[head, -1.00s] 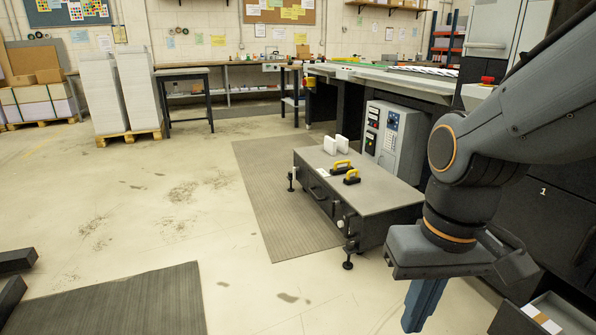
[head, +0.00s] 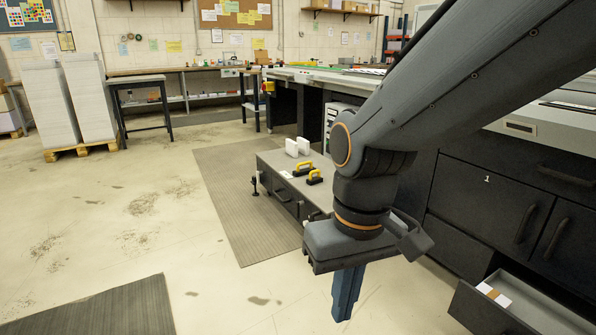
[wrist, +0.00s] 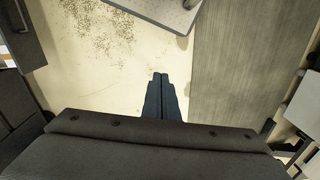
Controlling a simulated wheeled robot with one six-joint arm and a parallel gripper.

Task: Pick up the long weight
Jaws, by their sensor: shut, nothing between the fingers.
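One weight (head: 303,169) is a little farther back and the other (head: 314,178) is nearer. I cannot tell from here which of them is the long one. My gripper (head: 343,316) points down, shut and empty, in front of the cabinet and to the right of the weights in the picture. My arm hides part of the cabinet. The wrist view shows the shut fingers (wrist: 160,80) over bare floor, with no weight in sight.
Two white blocks (head: 297,146) stand behind the weights. A ribbed mat (head: 225,185) lies beside the cabinet. An open drawer (head: 520,310) with cards juts out at lower right, below dark cupboards (head: 485,205). Open floor (head: 120,225) lies to the left.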

